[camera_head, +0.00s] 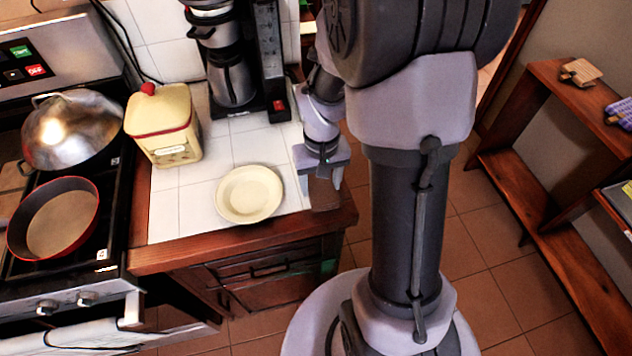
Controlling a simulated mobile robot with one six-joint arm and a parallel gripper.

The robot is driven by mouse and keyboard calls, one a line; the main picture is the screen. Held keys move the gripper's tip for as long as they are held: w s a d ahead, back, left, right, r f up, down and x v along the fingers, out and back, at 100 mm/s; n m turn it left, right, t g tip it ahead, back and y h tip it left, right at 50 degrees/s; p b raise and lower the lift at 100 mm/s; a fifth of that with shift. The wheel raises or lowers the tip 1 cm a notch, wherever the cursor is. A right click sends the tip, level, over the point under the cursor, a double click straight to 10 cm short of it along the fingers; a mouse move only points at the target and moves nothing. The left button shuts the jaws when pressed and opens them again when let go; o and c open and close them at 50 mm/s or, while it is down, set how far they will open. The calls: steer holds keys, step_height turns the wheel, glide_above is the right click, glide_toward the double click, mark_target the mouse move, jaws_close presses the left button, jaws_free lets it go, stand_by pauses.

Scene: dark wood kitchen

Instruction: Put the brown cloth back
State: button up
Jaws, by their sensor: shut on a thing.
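My gripper (324,180) points down at the right end of the counter, to the right of the cream plate. It is shut on the brown cloth (325,196), which shows as a small brown patch below the fingers, by the counter's right edge. The cloth is partly hidden by the fingers and is close in colour to the wood. I cannot tell whether it touches the counter.
The white-tiled counter (175,213) holds a cream plate (249,194), a cream canister (163,125) and a coffee maker (231,75). A stove (115,235) with a red-rimmed pan (55,218) and a domed lid (72,130) is left. A wooden shelf (560,240) is right.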

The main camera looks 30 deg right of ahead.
mark_target(321, 186)
steer(key=shift+f+b, duration=0.7)
steer(key=shift+f, duration=0.9)
steer(key=shift+f, duration=0.2)
steer(key=o, duration=1.5)
steer(key=shift+c, duration=0.2)
